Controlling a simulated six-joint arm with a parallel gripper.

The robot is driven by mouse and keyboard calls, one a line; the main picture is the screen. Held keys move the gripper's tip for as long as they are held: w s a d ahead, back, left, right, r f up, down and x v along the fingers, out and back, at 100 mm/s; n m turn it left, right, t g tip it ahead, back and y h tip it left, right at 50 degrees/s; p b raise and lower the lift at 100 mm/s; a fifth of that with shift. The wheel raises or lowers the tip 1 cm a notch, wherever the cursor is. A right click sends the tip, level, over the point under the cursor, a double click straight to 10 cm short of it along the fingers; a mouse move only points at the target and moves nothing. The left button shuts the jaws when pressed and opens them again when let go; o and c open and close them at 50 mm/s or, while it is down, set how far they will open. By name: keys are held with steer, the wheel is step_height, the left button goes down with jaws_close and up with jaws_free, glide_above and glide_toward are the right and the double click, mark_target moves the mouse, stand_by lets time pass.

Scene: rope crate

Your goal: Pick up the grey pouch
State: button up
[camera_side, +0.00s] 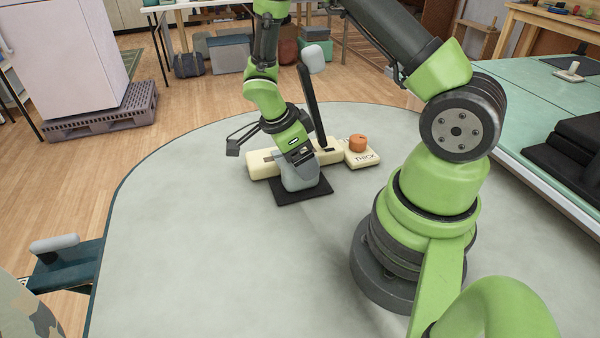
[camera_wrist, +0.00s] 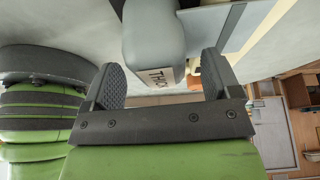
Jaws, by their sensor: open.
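The grey pouch (camera_side: 301,175) stands on a black mat (camera_side: 318,192) on the table, in front of a cream block. My gripper (camera_side: 299,157) is just above the pouch, at its top end, pointing down. In the wrist view, my gripper (camera_wrist: 163,75) is open, with one finger on each side. The pouch (camera_wrist: 152,38) shows between and beyond the fingertips, with gaps visible on both sides. A light label reading "THICK" shows at the pouch's lower edge in that view; I cannot tell what it sits on.
A long cream block (camera_side: 262,166) with dark slots lies behind the pouch. Right of it, a smaller cream block (camera_side: 360,158) marked "THICK" carries an orange piece (camera_side: 357,143). A dark upright bar (camera_side: 311,105) rises behind my gripper. The table's front and left are clear.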

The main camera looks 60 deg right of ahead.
steer(key=shift+f, duration=0.1)
steer(key=c, duration=1.3)
steer(key=shift+r, duration=0.75)
step_height(320, 180, up, 2)
steer(key=w+a, duration=1.2)
steer(key=w, duration=0.1)
steer(key=shift+a, duration=0.25)
